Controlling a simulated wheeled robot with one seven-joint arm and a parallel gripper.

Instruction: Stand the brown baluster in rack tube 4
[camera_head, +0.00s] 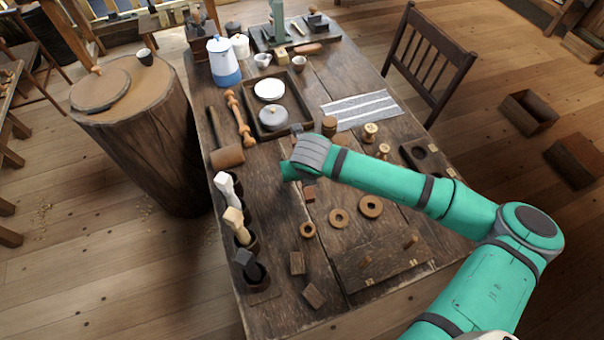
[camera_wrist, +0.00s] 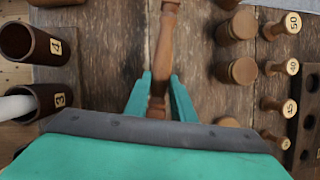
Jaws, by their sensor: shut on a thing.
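My gripper (camera_wrist: 158,88) is shut on the brown baluster (camera_wrist: 164,48), a turned wooden piece that runs from between the green fingers up past the top edge of the wrist view. In the head view my wrist (camera_head: 312,158) hides most of the grip. Tube 4 (camera_wrist: 30,42), a dark brown cylinder with a pale number label, stands left of the gripper in the wrist view, and its mouth looks empty. Tube 3 (camera_wrist: 50,98) is beside it with a white piece (camera_wrist: 16,107) in it. I cannot clearly pick out tube 4 in the head view.
White, pale wood and dark pieces stand in tubes along the table's left edge (camera_head: 236,222). A lighter turned spindle (camera_head: 240,120) lies near a tray (camera_head: 296,107). Numbered pegs (camera_wrist: 290,67) stand to the right. Rings (camera_head: 339,217) and small blocks lie nearer.

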